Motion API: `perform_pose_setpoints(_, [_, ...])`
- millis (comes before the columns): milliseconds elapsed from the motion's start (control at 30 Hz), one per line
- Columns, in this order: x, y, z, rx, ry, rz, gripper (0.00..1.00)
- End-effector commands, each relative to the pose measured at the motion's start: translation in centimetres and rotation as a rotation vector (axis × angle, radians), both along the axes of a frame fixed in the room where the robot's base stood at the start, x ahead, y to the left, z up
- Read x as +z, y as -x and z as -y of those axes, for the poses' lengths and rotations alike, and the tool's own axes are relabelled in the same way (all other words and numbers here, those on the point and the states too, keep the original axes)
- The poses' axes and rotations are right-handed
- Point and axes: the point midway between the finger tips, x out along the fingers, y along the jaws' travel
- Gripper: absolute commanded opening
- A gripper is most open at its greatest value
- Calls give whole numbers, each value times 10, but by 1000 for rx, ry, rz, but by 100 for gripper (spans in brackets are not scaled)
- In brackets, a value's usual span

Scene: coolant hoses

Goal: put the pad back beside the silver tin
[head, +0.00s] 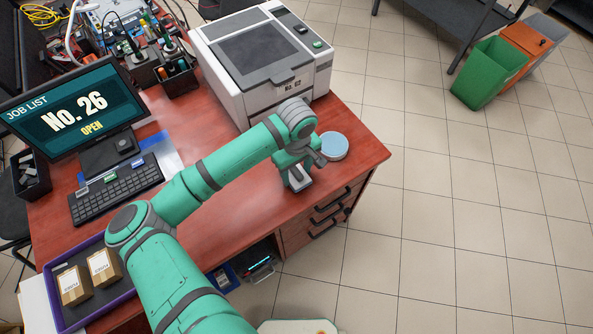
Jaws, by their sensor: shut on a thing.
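A round, low tin (335,146) with a pale blue top and a silvery side stands near the right edge of the red-brown desk, just right of the printer. My gripper (299,184) points down over the desk, a little left of the tin and nearer to me. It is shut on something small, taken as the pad. The pad is mostly hidden by the fingers and wrist, so its shape and whether it touches the desk cannot be told.
A large grey-white printer (262,62) stands behind my gripper. A monitor (75,118) and keyboard (116,190) are at left. A purple-rimmed tray (88,318) holds two small boxes. The desk (240,215) is bare around my gripper; its right edge is close to the tin.

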Motion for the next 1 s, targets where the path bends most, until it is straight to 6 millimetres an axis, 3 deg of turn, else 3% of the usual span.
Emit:
perform_pose_setpoints(67, [-2,0,0,1,1,-1,30])
perform_pose_setpoints(100, [-2,0,0,0,0,0,60])
perform_pose_setpoints(167, [-2,0,0,0,0,0,70])
perform_pose_setpoints(567, [6,0,0,0,0,0,70])
perform_pose_setpoints(1000, [86,-1,0,-2,-1,3,70])
